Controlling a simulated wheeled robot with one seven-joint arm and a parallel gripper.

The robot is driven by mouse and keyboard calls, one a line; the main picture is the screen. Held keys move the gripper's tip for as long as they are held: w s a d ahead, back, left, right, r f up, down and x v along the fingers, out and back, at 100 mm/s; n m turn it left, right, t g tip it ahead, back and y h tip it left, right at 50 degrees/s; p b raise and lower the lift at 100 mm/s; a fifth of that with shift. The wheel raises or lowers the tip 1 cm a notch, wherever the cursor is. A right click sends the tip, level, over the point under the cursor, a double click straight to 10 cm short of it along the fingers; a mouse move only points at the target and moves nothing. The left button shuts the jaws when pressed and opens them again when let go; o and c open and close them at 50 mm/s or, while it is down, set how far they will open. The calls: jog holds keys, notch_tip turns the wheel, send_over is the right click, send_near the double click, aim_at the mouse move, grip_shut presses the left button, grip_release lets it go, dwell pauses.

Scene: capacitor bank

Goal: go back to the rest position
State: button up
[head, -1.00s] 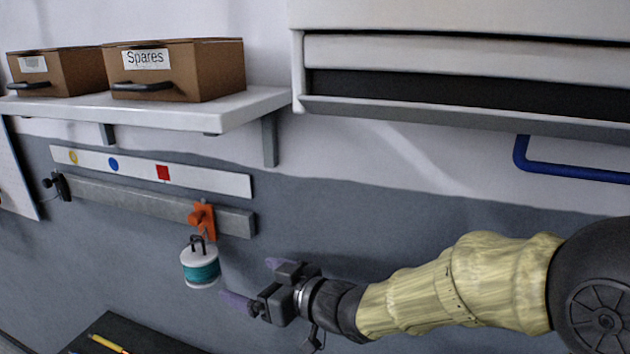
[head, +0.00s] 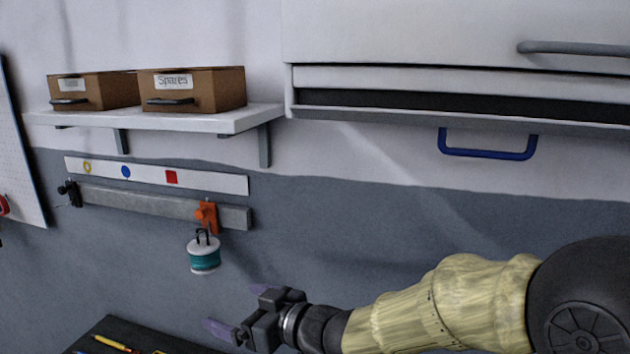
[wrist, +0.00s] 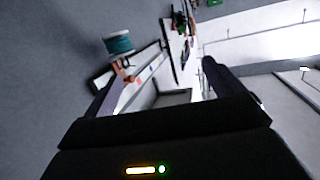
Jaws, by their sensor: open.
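My gripper (head: 236,310) is open with nothing between its purple-tipped fingers. In the head view it is at the lower middle, below and to the right of the teal and white spool (head: 204,255), and apart from it. The spool hangs by a dark loop from an orange clamp (head: 208,217) on the grey wall rail (head: 150,204). In the wrist view the spool (wrist: 118,43) shows at the upper left, outside the fingers. My arm reaches in from the right edge in a yellowish sleeve.
A white shelf (head: 150,121) with two cardboard boxes (head: 200,90) is above the rail. A cabinet (head: 450,82) with a blue handle (head: 487,155) is at the upper right. A dark surface with tools (head: 125,335) is at the lower left. The wall right of the spool is clear.

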jog(key=w+d+f+m+h+b, duration=0.1)
jog(key=d+f+m+h+b, duration=0.2)
jog(key=d+f+m+h, duration=0.95)
jog(key=s+d+f+g+b, duration=0.1)
jog(key=s+d+f+g, duration=0.1)
jog(key=s+d+f, duration=0.3)
jog(key=s+d+f+n+g+h+b, duration=0.1)
jog(key=s+d+f+g, duration=0.2)
jog(key=d, duration=0.7)
jog(key=s+f, duration=0.2)
jog(key=s, duration=0.1)
jog(key=shift+s+d, duration=0.2)
jog(key=shift+f, duration=0.1)
dwell(0.7)
